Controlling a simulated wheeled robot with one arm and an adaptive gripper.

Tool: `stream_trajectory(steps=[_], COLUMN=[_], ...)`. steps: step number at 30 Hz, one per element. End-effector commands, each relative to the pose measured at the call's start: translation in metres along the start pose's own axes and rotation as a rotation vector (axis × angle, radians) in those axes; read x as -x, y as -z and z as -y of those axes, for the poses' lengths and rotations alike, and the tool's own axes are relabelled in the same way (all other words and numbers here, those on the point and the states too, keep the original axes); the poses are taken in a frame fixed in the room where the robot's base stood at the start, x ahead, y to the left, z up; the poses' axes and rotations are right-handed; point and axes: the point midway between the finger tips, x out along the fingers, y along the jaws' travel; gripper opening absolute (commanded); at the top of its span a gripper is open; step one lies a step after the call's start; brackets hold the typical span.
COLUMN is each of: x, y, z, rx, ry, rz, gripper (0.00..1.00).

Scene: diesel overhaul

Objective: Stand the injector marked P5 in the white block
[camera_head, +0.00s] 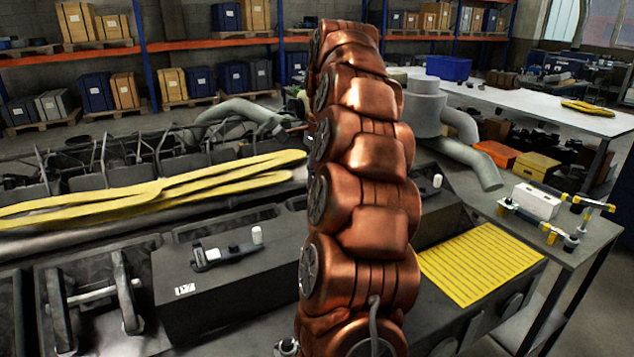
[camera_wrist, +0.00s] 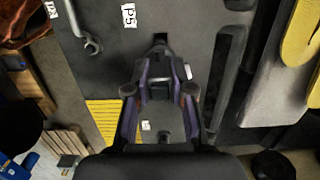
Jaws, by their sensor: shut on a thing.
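In the wrist view my gripper (camera_wrist: 160,82) is shut on a dark part, the injector (camera_wrist: 160,55), which lies between its fingertips and is partly covered by them. A tag reading P5 (camera_wrist: 129,16) is on the dark surface just beyond the gripper. The white block (camera_head: 536,203) stands on the side table at the right in the head view, well apart from my arm. My gripper is hidden behind my copper arm in the head view.
A yellow lined mat (camera_head: 482,263) lies left of the side table. Yellow straps (camera_head: 160,190) cross the engine at the left.

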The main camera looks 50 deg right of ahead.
Motion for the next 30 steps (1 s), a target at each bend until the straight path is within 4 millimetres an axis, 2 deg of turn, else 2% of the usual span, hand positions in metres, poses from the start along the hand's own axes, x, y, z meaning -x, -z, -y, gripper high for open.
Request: stream_trajectory(steps=[3,30], x=[0.009,0.037], y=[-0.001,-0.004], z=[0.0,0.0], rx=[-0.001,0.0], ry=[0.001,0.001], rz=[0.0,0.0], gripper=[0.0,0.0])
